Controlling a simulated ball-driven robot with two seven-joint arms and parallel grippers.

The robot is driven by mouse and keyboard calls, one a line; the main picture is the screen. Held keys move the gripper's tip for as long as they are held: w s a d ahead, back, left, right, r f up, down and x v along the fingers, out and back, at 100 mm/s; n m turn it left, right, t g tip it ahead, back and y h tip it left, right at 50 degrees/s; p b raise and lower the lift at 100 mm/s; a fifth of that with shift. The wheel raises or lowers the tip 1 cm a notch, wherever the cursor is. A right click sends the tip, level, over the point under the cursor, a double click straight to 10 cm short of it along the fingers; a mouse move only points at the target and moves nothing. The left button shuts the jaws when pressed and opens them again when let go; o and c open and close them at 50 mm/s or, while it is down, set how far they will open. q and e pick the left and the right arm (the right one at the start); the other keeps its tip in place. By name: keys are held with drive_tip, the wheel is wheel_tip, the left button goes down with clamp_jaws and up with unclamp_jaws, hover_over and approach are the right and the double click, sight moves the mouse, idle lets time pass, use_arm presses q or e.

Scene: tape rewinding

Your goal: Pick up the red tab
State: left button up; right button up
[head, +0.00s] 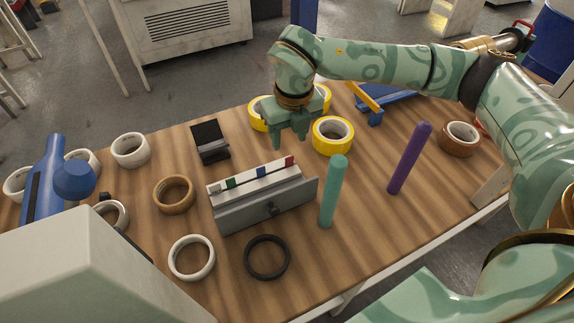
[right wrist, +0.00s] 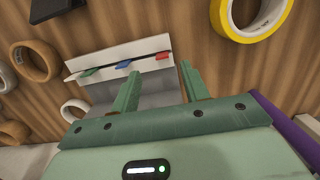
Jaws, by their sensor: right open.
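The red tab (head: 289,161) sits at the right end of a white strip on top of a grey holder (head: 250,212). A blue tab (head: 261,172) and a green tab (head: 231,183) sit along the same strip. My right gripper (head: 290,146) is open and empty, pointing down just above and behind the red tab's end of the holder. In the right wrist view the red tab (right wrist: 162,56) shows between and slightly beyond the two fingertips (right wrist: 160,72), with the blue tab (right wrist: 123,64) to its left. My left gripper is not in view.
A teal rod (head: 333,190) and a purple rod (head: 409,158) stand right of the holder. Yellow tape rolls (head: 333,136) lie close behind the gripper. A black ring (head: 267,257), a white ring (head: 191,257) and a tan ring (head: 174,194) lie nearby. The front right tabletop is clear.

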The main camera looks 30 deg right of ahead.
sight(290, 157)
wheel_tip(290, 157, down, 7)
drive_tip(key=shift+w+d+r+b, duration=0.15)
drive_tip(key=shift+r+b, duration=0.05)
drive_tip(key=shift+b, duration=1.05)
drive_tip(key=shift+r, duration=0.15)
clamp_jaws()
